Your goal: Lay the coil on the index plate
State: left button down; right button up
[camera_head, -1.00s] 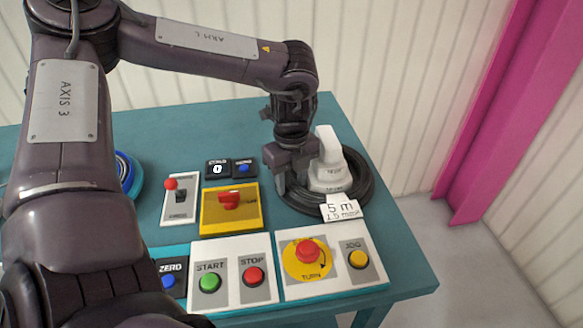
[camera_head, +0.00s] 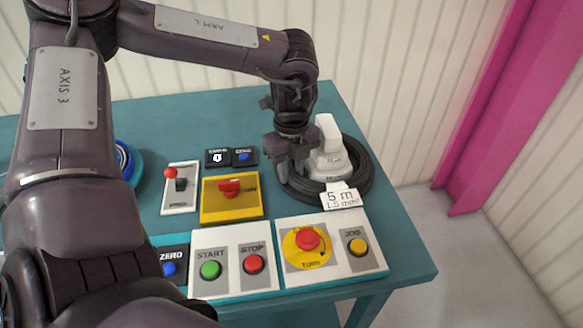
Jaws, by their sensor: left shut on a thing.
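A black cable coil (camera_head: 362,184) lies at the right end of the teal table, around a white stepped post (camera_head: 328,160). A white tag (camera_head: 340,197) reading "5 m" is on its front edge. My left gripper (camera_head: 288,180) points down at the coil's left side and is shut on the coil there. The fingertips and the coil's left part are partly hidden by the gripper. I cannot tell whether the coil rests flat or is slightly raised. No plate is clearly seen under the coil. My right gripper is not in view.
A yellow panel with a red switch (camera_head: 231,207), a red-knobbed lever (camera_head: 180,188) and a small counter (camera_head: 218,157) stand left of the coil. START and STOP buttons (camera_head: 231,263) and a red TURN knob (camera_head: 308,240) line the front. A blue reel (camera_head: 127,160) is partly hidden by my arm.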

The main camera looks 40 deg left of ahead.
pick_arm(q)
jog(key=shift+w+r, duration=0.1)
jog(key=shift+r, duration=0.1)
jog(key=shift+r+p, duration=0.35)
jog(key=shift+r, duration=0.25)
dwell(0.4)
jog(key=shift+r+p, duration=0.9)
jog(key=shift+r, duration=0.65)
jog(key=shift+r, duration=0.1)
jog(key=shift+r+p, duration=1.5)
jog(key=shift+r, duration=0.75)
